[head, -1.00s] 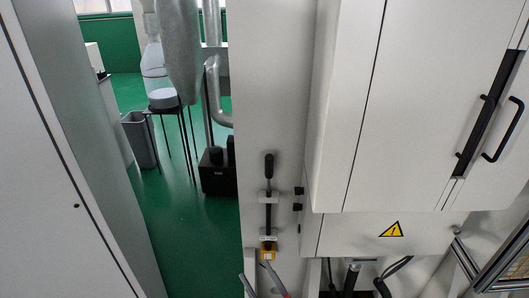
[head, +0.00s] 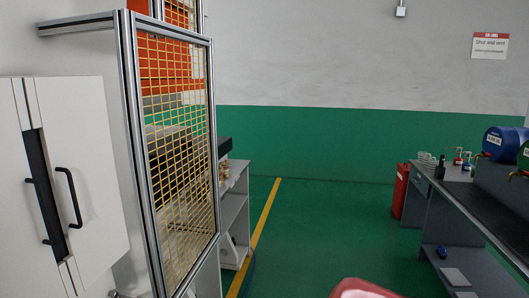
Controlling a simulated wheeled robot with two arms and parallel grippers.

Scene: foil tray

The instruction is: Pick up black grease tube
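I cannot make out a black grease tube for certain. A small dark upright item (head: 440,168) stands on the grey workbench (head: 420,173) at the right. It is too small to tell what it is. Neither of my grippers shows in the head view.
A white cabinet (head: 100,170) and a yellow mesh guard (head: 180,190) in a metal frame fill the left. Shelves (head: 232,205) stand behind the guard. Blue drums (head: 498,143) and several small bottles stand on the bench.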

